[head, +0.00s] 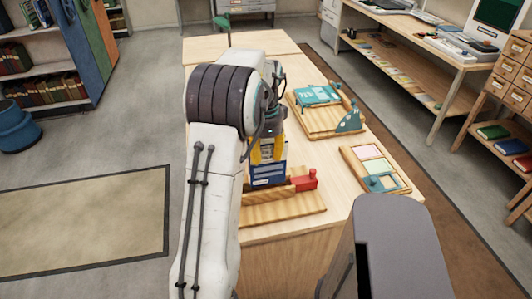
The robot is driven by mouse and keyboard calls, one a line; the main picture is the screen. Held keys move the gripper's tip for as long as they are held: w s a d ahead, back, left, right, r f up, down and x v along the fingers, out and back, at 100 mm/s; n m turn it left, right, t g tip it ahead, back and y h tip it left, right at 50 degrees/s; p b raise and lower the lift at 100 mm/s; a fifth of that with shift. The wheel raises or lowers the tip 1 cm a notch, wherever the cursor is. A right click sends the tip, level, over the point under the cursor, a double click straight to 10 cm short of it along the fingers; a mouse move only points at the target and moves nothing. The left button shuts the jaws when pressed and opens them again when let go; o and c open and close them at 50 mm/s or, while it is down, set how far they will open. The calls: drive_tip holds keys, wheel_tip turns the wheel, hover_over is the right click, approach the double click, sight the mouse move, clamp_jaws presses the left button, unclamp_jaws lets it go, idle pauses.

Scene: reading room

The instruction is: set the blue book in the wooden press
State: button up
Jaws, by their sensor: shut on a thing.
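The blue book (268,174) is upright, with a white band and pale markings on its face. My gripper (267,152), with yellow fingers, is shut on its upper part. A wooden press (285,209) with a red end block (305,181) lies on the near end of the table, directly below the book. The book's lower edge is at the press's long bar; I cannot tell whether it rests in the press or hangs just above it. My arm hides the left part of the press.
A second wooden press (312,120) with teal parts, a teal book (317,95) on it, stands farther back on the table (240,45). A compartment tray (350,160) with coloured pieces lies at the right edge. Bookshelves (50,68) and a desk (455,60) stand beyond open floor.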

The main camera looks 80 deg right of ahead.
sight(266, 166)
drive_tip(key=shift+d+p, duration=0.1)
drive_tip(key=shift+p, duration=0.95)
drive_tip(key=f+p, duration=0.1)
drive_tip(key=p, duration=0.2)
drive_tip(key=shift+f, duration=0.15)
drive_tip(key=shift+d+f+p, duration=0.1)
drive_tip(key=shift+f+p, duration=0.6)
drive_tip(key=shift+f, duration=0.2)
idle(0.3)
drive_tip(key=shift+f, duration=1.1)
